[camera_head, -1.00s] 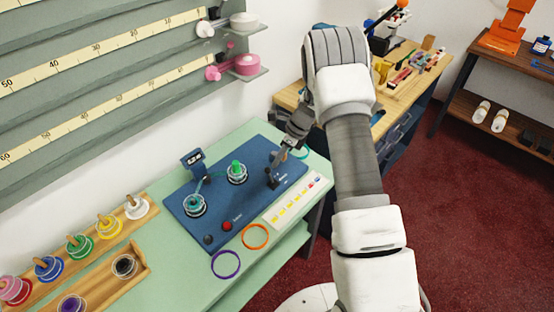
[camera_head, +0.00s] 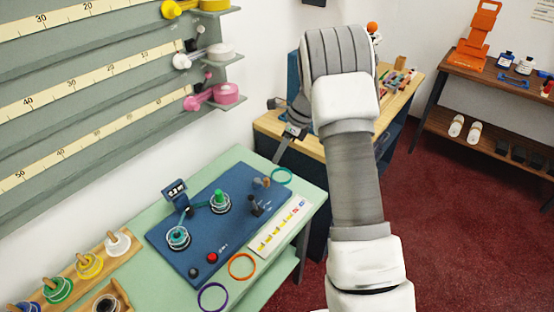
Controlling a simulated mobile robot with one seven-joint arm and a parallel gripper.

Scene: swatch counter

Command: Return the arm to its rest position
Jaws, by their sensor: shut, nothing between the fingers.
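My gripper (camera_head: 278,158) is at the end of my white and grey arm, above the far right corner of the green counter (camera_head: 308,195). It is shut and empty. My arm's thick wrist and forearm rise in the middle of the picture and hide part of the scene behind them. The gripper is small in this view, and its fingers point down toward the counter.
A blue panel (camera_head: 222,238) with knobs and posts lies on the counter. Spools on pegs (camera_head: 88,265) stand at left. A wooden bench (camera_head: 265,125) stands behind.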

